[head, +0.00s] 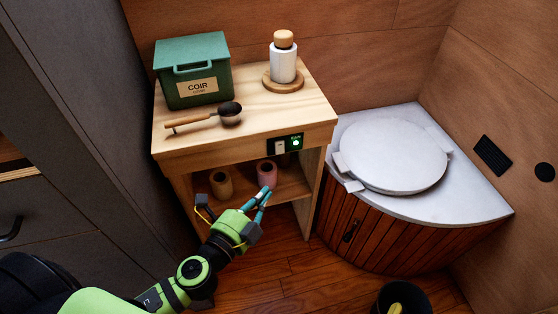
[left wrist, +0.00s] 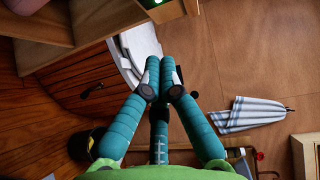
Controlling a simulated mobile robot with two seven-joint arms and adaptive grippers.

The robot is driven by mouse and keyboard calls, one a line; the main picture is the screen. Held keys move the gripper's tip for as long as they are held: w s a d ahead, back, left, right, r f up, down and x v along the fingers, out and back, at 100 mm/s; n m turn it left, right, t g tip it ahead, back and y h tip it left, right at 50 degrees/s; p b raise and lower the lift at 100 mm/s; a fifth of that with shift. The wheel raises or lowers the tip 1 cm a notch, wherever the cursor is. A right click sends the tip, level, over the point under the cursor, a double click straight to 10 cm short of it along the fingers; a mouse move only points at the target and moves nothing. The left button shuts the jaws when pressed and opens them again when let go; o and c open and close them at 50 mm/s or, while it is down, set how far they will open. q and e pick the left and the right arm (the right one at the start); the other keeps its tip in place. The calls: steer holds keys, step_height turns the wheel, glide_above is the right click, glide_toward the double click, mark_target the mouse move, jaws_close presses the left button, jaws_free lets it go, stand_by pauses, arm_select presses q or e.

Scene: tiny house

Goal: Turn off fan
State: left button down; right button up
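A small black switch panel (head: 285,145) is set in the front edge of the wooden stand (head: 235,143). It has a white rocker switch (head: 280,147) and a lit green light (head: 295,144) under small lettering, which looks like "FAN". My left gripper (head: 265,195) is below and slightly left of the panel, in front of the stand's open shelf, apart from the switch. In the left wrist view its teal fingers (left wrist: 160,88) come together at the tips, with nothing seen between them. Part of the panel (left wrist: 166,13) shows at that view's top edge. My right gripper is not in view.
Two rolls or cups (head: 267,173) sit on the shelf. A white-topped corner toilet (head: 390,155) is right; a dark bucket (head: 405,298) is on the floor.

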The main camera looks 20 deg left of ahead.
arm_select(q)
steer(key=p, duration=0.2)
glide_toward(280, 147)
steer(key=w+d, duration=0.3)
steer(key=d, duration=0.2)
steer(key=w, duration=0.1)
steer(key=w+a+f, duration=0.1)
steer(key=w+a, duration=0.1)
steer(key=shift+w+f, duration=0.15)
steer(key=shift+f, duration=0.15)
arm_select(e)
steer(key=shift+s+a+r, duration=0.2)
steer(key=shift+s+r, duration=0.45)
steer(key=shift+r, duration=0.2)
arm_select(q)
steer(key=shift+a, duration=0.1)
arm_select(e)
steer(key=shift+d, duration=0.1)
